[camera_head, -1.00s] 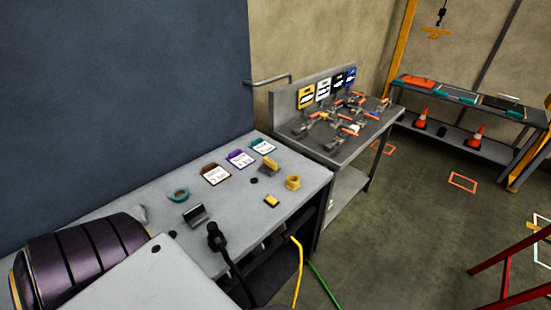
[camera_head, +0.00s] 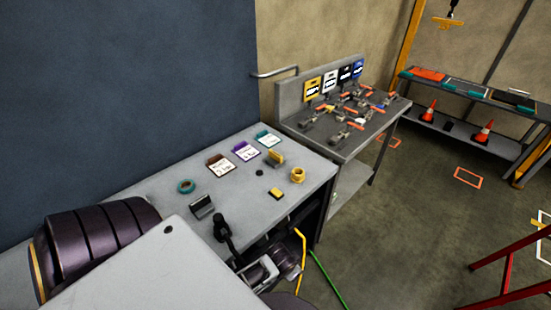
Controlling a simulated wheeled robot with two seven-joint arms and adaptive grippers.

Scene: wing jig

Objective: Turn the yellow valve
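I cannot make out a thing that is clearly a yellow valve.
The bench also bears a teal ring (camera_head: 186,186), a grey holder (camera_head: 202,206) and label cards (camera_head: 221,164). A farther table (camera_head: 345,145) holds several orange-handled metal devices (camera_head: 345,131) below coloured signs. Yellow (camera_head: 302,247) and green (camera_head: 328,278) cables hang in front. Floor to the right is partly clear.

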